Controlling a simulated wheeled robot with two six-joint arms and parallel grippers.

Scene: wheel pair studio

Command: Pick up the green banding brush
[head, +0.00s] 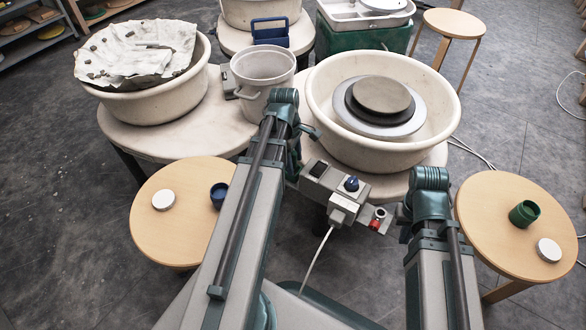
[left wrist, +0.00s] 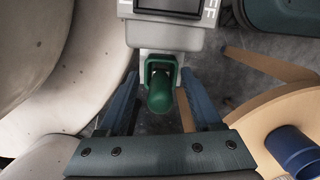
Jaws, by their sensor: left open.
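A green brush-like thing (left wrist: 160,92), which I take for the green banding brush, shows handle end towards me in the left wrist view. It sits in a green-edged holder at the end of the wheel's grey control box (head: 322,174). My left gripper (left wrist: 162,104) is open, with one finger on each side of the green handle and gaps to both. How deep the fingers reach is unclear. In the head view my left gripper (head: 297,172) hides the green thing. My right gripper (head: 404,214) hangs beyond the box's other end; its jaws are not clear.
The large wheel basin (head: 440,110) stands right behind the control box. A blue knob (head: 351,184) and a red item in a holder (head: 378,214) are along the box. A stool (head: 165,230) with a blue cup (head: 218,194) is at left; another stool (head: 490,235) holds a green cup (head: 524,213).

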